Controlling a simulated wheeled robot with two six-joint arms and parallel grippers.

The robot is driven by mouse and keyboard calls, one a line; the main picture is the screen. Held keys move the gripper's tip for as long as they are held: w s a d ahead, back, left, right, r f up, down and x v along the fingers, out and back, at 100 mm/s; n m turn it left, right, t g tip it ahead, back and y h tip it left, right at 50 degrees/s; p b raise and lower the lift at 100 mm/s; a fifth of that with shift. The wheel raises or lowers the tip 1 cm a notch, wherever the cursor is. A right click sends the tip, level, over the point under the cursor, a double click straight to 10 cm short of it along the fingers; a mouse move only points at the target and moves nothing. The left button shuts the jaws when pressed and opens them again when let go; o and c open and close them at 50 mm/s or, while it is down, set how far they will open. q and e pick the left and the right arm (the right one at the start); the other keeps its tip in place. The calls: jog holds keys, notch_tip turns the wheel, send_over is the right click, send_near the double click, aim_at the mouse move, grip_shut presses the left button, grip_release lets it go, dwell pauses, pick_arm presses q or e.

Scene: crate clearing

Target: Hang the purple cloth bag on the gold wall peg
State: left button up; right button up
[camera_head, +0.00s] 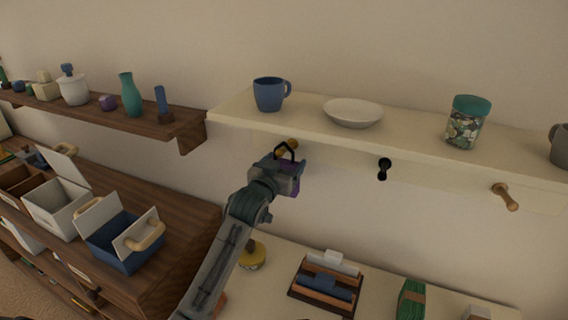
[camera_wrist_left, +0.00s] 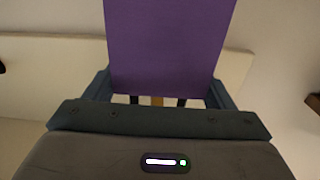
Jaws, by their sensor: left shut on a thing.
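The purple cloth bag (camera_head: 291,191) is held by my left gripper (camera_head: 284,172) below the cream wall shelf, mostly hidden by the gripper. Its dark strap loop (camera_head: 285,149) stands up in front of the gold wall peg (camera_head: 291,144); I cannot tell whether the loop is around the peg. In the left wrist view the bag (camera_wrist_left: 168,45) fills the top middle, between the fingers of the gripper (camera_wrist_left: 160,88). A small gold piece and dark strips show just below its edge there. My right gripper is not in view.
A black peg (camera_head: 384,168) and a wooden peg (camera_head: 505,197) are to the right under the cream shelf (camera_head: 400,135). A blue mug (camera_head: 269,94), white bowl (camera_head: 353,112) and patterned jar (camera_head: 467,122) stand on it. Below are a rack (camera_head: 326,284) and a yellow object (camera_head: 252,257).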

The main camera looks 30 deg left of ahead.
pick_arm(q)
jog(key=o, duration=1)
jog(key=shift+o, duration=0.2)
jog(key=shift+s, duration=0.1)
jog(key=shift+s+f, duration=0.1)
jog(key=shift+s, duration=0.2)
jog(key=s+b, duration=0.3)
jog(key=s, duration=0.7)
jog(key=shift+d, duration=0.3)
